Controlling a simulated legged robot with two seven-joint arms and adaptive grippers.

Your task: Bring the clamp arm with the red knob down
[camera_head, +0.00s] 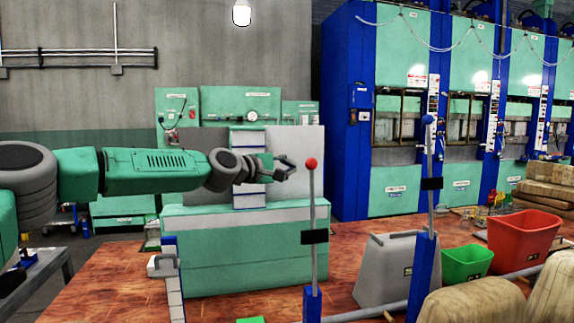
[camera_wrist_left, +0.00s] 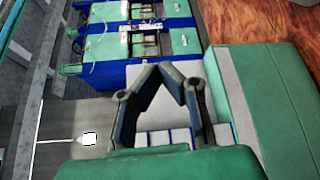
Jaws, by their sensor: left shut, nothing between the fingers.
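The red knob (camera_head: 311,163) tops a thin grey clamp arm (camera_head: 312,205) that stands upright on a blue post (camera_head: 312,304). A black plate (camera_head: 314,237) sits partway up the rod. My left gripper (camera_head: 292,168) is just left of the red knob in the head view, near its height; I cannot tell how far apart they are in depth. Its fingers come together at the tips in the left wrist view (camera_wrist_left: 165,70), with nothing between them. The red knob does not show in the wrist view. My right gripper is not in view.
A second upright clamp arm with a blue knob (camera_head: 428,119) stands to the right. A grey bin (camera_head: 388,270), a green bin (camera_head: 466,264) and a red bin (camera_head: 522,235) are on the wooden floor. A green machine (camera_head: 240,255) stands behind the red-knobbed arm.

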